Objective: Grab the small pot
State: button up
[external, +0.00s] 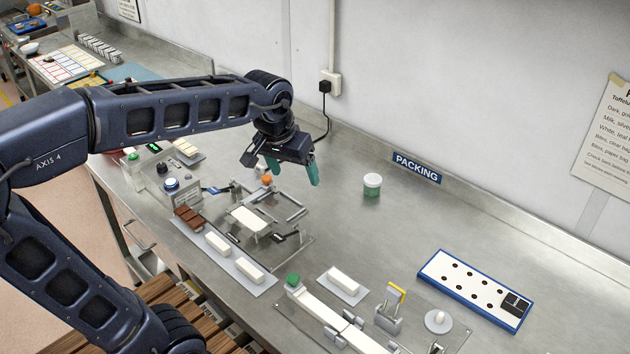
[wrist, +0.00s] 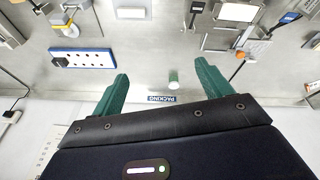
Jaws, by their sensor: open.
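The small pot (external: 372,188) has a white lid and a green lower part. It stands upright on the steel bench, near the back wall and left of the PACKING sign. My gripper (external: 282,170) is open, its green fingers empty, and it hangs above the bench to the left of the pot. In the wrist view the pot (wrist: 173,78) shows small and farther off, between the two fingertips of my gripper (wrist: 163,70), nearer the right one. Nothing touches the pot.
A metal fixture with an orange knob (external: 267,180) stands below and left of my gripper. White bars and a brown chocolate bar (external: 188,217) lie in front. A blue-edged board (external: 440,262) lies at right. The PACKING sign (external: 417,168) is on the back ledge. Bare bench surrounds the pot.

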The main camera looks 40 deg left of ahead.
jog(key=w+a+n, duration=0.1)
jog(key=w+n, duration=0.1)
jog(key=w, duration=0.8)
jog(key=n+g, duration=0.3)
jog(key=n, duration=0.3)
send_over(373, 179)
jog(key=f, duration=2.2)
jog(key=shift+s+d+f, duration=0.2)
jog(key=shift+d, duration=0.1)
jog(key=shift+w+a+f, duration=0.1)
jog(key=shift+w+f, duration=0.15)
jog(key=shift+f, duration=0.25)
jog(key=f, duration=1)
jog(key=shift+a+f, duration=0.25)
jog(key=c, duration=1.1)
jog(key=shift+r, duration=0.1)
